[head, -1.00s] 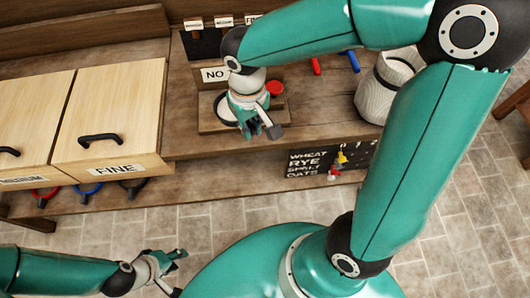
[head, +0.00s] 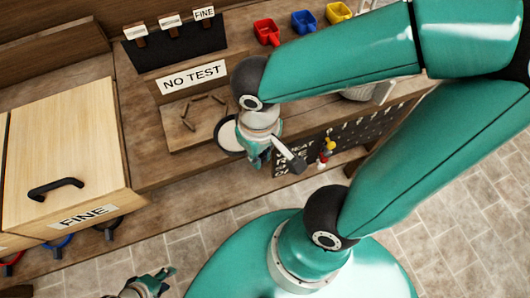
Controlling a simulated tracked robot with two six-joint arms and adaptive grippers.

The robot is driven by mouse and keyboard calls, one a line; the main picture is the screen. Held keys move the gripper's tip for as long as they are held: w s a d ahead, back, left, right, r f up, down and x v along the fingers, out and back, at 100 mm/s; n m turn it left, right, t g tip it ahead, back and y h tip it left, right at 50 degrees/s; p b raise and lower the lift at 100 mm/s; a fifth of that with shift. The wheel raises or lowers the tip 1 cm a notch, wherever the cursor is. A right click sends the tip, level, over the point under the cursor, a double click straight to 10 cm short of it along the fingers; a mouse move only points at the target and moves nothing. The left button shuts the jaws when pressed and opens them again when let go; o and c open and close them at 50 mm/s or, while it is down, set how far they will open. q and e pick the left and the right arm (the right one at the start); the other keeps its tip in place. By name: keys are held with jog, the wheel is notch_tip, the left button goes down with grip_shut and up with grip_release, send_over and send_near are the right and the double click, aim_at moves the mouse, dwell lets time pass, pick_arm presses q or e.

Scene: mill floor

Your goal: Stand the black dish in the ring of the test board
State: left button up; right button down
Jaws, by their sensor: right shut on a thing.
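The black dish (head: 227,139) has a dark rim and a pale inside. My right gripper (head: 273,163) is shut on it at its right side and hides part of it. The wooden test board (head: 175,137) lies on the bench below the NO TEST sign (head: 194,77). Its ring (head: 187,122) of short wooden pieces shows no dish inside it. The dish is at the right of the ring, over the board's right part; I cannot tell whether it touches the board. My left gripper (head: 160,283) is at the bottom edge, partly cut off, with its fingers apart and empty.
Red (head: 266,31), blue (head: 304,21) and yellow (head: 339,11) scoops stand at the back. A pale bin (head: 80,150) marked FINE is at the left. A dark lettered board (head: 350,135) hangs on the bench front. A pale sack (head: 358,93) is partly hidden by my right arm.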

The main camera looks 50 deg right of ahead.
aim_at(221, 124)
jog(key=shift+w+d+r+p, duration=0.1)
jog(key=shift+w+p, duration=0.5)
jog(key=shift+p, duration=0.25)
jog(key=shift+w+d+r+p, duration=0.1)
jog(key=shift+w+p, duration=0.5)
jog(key=shift+p, duration=0.25)
jog(key=w, duration=0.3)
jog(key=w+f, duration=0.1)
jog(key=w, duration=0.1)
jog(key=shift+d, duration=0.4)
jog(key=w, duration=0.3)
jog(key=w+p, duration=0.1)
jog(key=w, duration=0.1)
jog(key=shift+w+d+f, duration=0.3)
jog(key=shift+d, duration=0.1)
jog(key=shift+w+f+b, duration=0.1)
jog(key=shift+f+b, duration=0.8)
jog(key=c, duration=1.1)
grip_release()
jog(key=shift+r, duration=0.15)
notch_tip(221, 124, up, 12)
jog(key=shift+f, duration=0.2)
